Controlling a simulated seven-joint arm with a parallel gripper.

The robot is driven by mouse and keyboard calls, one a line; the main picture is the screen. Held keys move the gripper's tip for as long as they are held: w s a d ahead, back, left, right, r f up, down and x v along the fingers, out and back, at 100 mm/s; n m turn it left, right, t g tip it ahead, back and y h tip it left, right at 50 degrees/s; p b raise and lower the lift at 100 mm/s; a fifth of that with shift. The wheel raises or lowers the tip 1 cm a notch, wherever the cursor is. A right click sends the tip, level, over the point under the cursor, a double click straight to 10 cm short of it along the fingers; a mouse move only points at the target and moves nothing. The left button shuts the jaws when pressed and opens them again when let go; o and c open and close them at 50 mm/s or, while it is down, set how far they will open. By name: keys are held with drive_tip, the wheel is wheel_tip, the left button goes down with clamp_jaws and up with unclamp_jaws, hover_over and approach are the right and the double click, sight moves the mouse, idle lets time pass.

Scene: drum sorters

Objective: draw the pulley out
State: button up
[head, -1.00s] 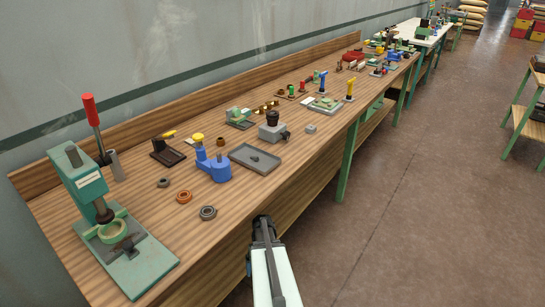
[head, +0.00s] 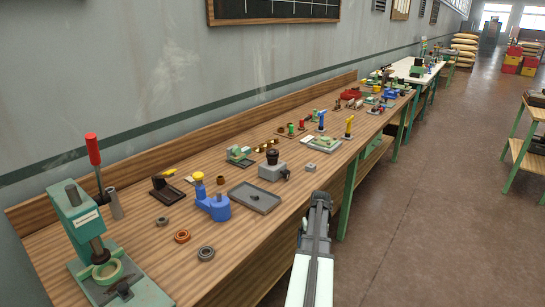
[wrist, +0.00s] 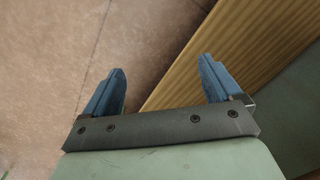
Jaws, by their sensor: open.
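No part in view can be clearly told as the pulley; the small round parts are too small to be sure. A rust-orange ring (head: 182,237), a dark grey ring (head: 206,253) and a smaller grey ring (head: 162,221) lie flat on the wooden bench (head: 240,230). A blue fixture with a yellow knob (head: 213,207) stands behind them. My gripper (head: 320,198) is at the bench's front edge, right of these parts. In the wrist view its blue fingers (wrist: 160,80) are apart and empty, over the floor and a wooden edge.
A green press (head: 90,240) stands at the bench's near left end, a pale green ring at its base. A grey tray (head: 254,197) and a grey block with a black knob (head: 272,168) lie further along.

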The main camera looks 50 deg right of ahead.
drive_tip(key=d+r+h, duration=0.2)
drive_tip(key=d+r, duration=0.7)
drive_tip(key=r, duration=0.6)
drive_tip(key=n+t, duration=0.3)
drive_tip(key=n, duration=0.1)
approach(273, 152)
drive_tip(key=w+f, duration=0.2)
drive_tip(key=f, duration=0.1)
drive_tip(key=shift+d+f+h, duration=0.1)
drive_tip(key=shift+f+h, duration=0.1)
drive_tip(key=shift+h, duration=0.2)
drive_tip(key=shift+s+x, duration=0.15)
drive_tip(key=shift+x, duration=1.2)
drive_tip(key=shift+s+x, duration=0.15)
drive_tip(key=shift+x, duration=1.15)
drive_tip(key=shift+c, duration=0.2)
drive_tip(key=c, duration=1.4)
